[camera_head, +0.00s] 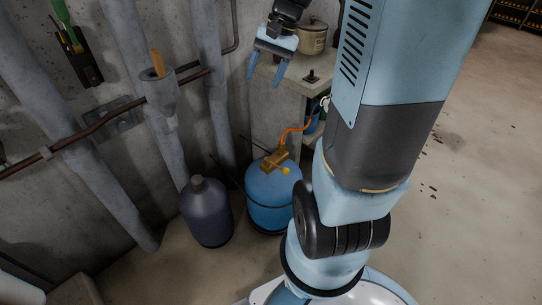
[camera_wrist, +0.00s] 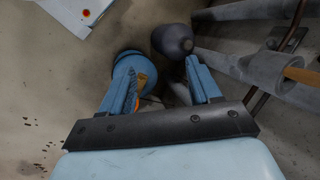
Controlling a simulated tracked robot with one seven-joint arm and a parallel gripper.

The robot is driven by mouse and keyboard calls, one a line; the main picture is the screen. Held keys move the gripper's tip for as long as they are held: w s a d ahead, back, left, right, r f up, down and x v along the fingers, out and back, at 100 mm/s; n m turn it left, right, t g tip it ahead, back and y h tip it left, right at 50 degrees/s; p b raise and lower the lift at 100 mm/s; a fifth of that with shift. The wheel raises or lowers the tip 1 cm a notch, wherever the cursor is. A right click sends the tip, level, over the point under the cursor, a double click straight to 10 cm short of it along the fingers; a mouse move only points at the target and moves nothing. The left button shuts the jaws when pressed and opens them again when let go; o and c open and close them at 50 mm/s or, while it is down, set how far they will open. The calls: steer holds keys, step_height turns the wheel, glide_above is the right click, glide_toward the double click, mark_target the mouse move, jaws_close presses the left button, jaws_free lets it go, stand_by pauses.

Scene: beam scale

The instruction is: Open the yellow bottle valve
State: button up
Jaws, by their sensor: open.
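The blue gas bottle (camera_head: 269,205) stands on the floor beside the wall. On its top is a brass fitting with a yellow valve knob (camera_head: 285,170), and an orange hose (camera_head: 292,131) runs up from it. My gripper (camera_head: 265,70) is above and behind the bottle, clear of it, with its two fingers apart and nothing between them. In the wrist view my gripper (camera_wrist: 162,92) points down, and the blue bottle (camera_wrist: 127,62) shows beyond the left finger. That finger partly hides the bottle's top, and the yellow knob cannot be made out there.
A dark grey bottle (camera_head: 206,212) stands left of the blue one; it also shows in the wrist view (camera_wrist: 172,40). A shelf (camera_head: 318,75) with a beige pot (camera_head: 312,38) is behind my gripper. Grey pipes (camera_head: 145,90) line the wall. Open floor (camera_head: 470,170) lies to the right.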

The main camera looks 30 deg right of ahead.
steer(key=w+d+f+m+t+y, duration=0.1)
steer(key=w+d+f+m+y, duration=0.3)
steer(key=f, duration=0.4)
steer(key=w+d+f+m+y, duration=0.25)
steer(key=d+f, duration=0.35)
steer(key=f, duration=0.3)
steer(key=w+d+f+m+t+y, duration=0.15)
steer(key=w+d+f+m, duration=0.25)
steer(key=f, duration=0.4)
steer(key=s+d+f+m+t+y, duration=0.1)
steer(key=d+f+m+t, duration=0.2)
steer(key=f, duration=0.5)
steer(key=s+d+f+m+t+y, duration=0.1)
steer(key=s+d+f+m+t, duration=0.2)
steer(key=f, duration=0.5)
steer(key=m+t+h, duration=0.3)
steer(key=m+t, duration=0.3)
steer(key=m, duration=0.2)
glide_toward(282, 169)
steer(key=x, duration=1)
steer(key=shift+d+f, duration=0.1)
steer(key=shift+f, duration=0.1)
jaws_close()
